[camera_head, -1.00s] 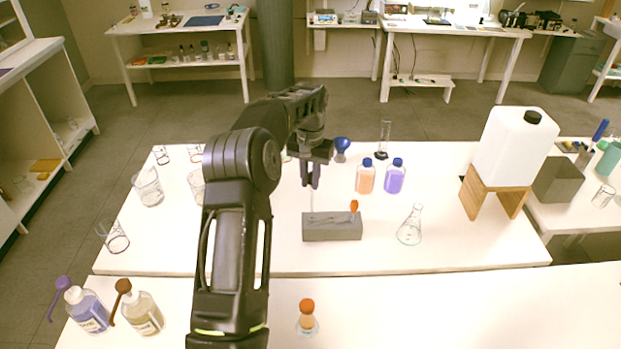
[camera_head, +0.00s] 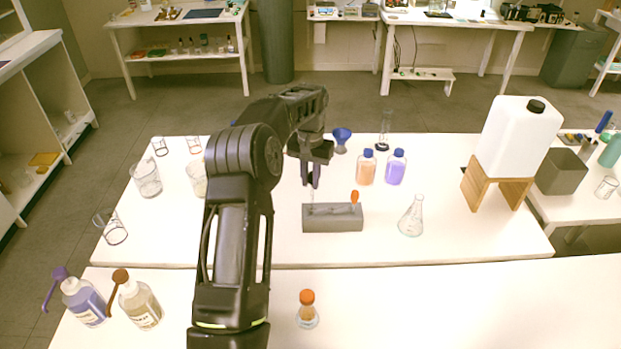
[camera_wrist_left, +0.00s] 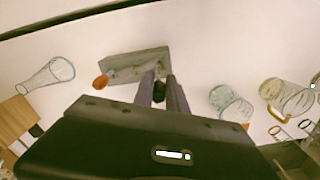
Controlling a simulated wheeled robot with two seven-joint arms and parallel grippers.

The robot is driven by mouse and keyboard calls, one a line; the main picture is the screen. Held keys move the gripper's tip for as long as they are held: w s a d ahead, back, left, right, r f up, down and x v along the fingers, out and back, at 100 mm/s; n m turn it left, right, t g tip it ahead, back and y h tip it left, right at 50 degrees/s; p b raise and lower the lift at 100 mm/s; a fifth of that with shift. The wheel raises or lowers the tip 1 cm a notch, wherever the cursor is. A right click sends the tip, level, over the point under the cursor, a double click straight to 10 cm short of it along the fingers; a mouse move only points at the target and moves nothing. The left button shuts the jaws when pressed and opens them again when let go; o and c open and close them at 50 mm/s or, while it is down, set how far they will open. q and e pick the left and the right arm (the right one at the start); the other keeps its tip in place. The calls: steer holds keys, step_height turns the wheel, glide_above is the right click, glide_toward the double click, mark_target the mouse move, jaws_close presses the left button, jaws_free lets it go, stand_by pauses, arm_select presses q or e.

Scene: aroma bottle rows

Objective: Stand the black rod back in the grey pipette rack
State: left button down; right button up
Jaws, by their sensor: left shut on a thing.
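The grey pipette rack (camera_head: 333,219) lies on the white table, also in the left wrist view (camera_wrist_left: 120,62). A pipette with an orange bulb (camera_head: 355,196) is at its right end; the bulb also shows in the left wrist view (camera_wrist_left: 101,81). My left gripper (camera_head: 311,184) is above the rack's left part, pointing down. It is shut on the black rod, whose dark end (camera_wrist_left: 159,91) shows between the fingers in the left wrist view. A thin pale line runs below the fingertips towards the rack. Whether the rod's lower end touches the rack is unclear. My right gripper is out of view.
A conical flask (camera_head: 411,217) stands right of the rack. Orange (camera_head: 366,170) and purple (camera_head: 396,170) bottles and a blue funnel (camera_head: 341,140) stand behind it. Beakers (camera_head: 146,180) are on the left. The table in front of the rack is clear.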

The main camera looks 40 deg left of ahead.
arm_select(q)
steer(key=shift+f+b, duration=0.3)
steer(key=shift+f, duration=0.25)
stand_by(0.6)
steer(key=shift+f+b, duration=0.75)
steer(key=shift+f, duration=0.75)
steer(key=shift+f+b, duration=0.65)
steer(key=shift+f, duration=0.2)
steer(key=c, duration=1.3)
jaws_free()
steer(key=shift+o, duration=0.2)
